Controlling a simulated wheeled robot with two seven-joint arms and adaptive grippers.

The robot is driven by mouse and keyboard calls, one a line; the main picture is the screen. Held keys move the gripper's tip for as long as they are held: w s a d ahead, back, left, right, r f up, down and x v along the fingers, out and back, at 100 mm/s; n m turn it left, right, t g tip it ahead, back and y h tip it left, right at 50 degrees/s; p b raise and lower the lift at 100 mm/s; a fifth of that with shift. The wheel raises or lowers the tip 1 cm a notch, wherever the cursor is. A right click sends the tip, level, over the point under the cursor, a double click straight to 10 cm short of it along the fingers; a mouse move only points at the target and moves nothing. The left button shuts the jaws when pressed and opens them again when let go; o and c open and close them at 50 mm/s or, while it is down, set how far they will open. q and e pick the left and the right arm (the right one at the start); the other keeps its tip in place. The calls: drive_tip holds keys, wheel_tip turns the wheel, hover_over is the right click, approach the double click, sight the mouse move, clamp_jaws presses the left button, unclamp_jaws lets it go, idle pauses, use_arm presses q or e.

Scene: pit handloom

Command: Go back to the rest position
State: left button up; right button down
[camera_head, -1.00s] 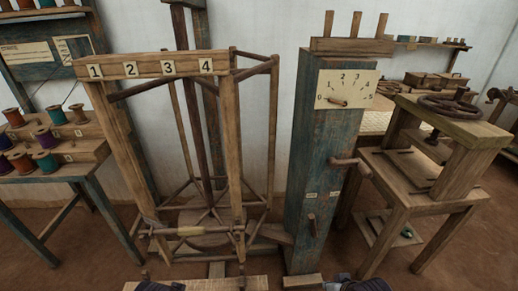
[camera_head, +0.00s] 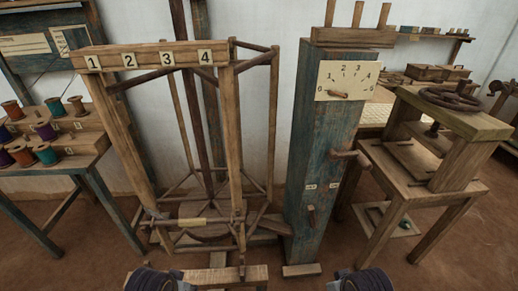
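The dark end of my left arm (camera_head: 155,280) shows at the bottom edge, left of the middle, in front of the wooden frame's foot. The dark end of my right arm (camera_head: 362,281) shows at the bottom edge, right of the middle, in front of the blue post. Both are cut off by the picture's edge. I cannot make out their fingers, and I see nothing held.
A wooden frame numbered 1 to 4 (camera_head: 157,56) stands ahead. A blue post (camera_head: 324,130) with a dial (camera_head: 346,80) and pegs stands beside it. A spool rack (camera_head: 60,138) is at left, a wheel-topped stand (camera_head: 455,122) at right. Floor at front right is clear.

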use_arm(q)
wheel_tip(320, 180, down, 27)
drive_tip(key=s+a+g+p, duration=0.1)
drive_tip(key=s+a+p, duration=0.2)
drive_tip(key=p, duration=0.1)
use_arm(e)
wheel_tip(320, 180, down, 27)
drive_tip(key=s+d+g, duration=0.1)
drive_tip(key=s+d, duration=0.2)
use_arm(q)
drive_tip(key=s+a+f+p, duration=0.2)
drive_tip(key=s+a+f, duration=0.1)
drive_tip(key=s+f, duration=0.4)
drive_tip(key=s+a+f+g+y+p, duration=0.1)
drive_tip(key=s+a+f, duration=0.3)
drive_tip(key=s, duration=0.9)
wheel_tip(320, 180, down, 4)
drive_tip(key=shift+a+r+m+p, duration=0.2)
drive_tip(key=shift+m+p, duration=0.1)
drive_tip(key=shift+p, duration=0.3)
use_arm(e)
drive_tip(key=s+d+f, duration=0.3)
drive_tip(key=s+f, duration=0.4)
drive_tip(key=s, duration=0.3)
drive_tip(key=s+d+f+g+h, duration=0.1)
drive_tip(key=s+d+f, duration=0.3)
drive_tip(key=s+f, duration=0.3)
drive_tip(key=s, duration=0.3)
drive_tip(key=shift+d+f+n, duration=0.2)
drive_tip(key=shift+f+n, duration=0.1)
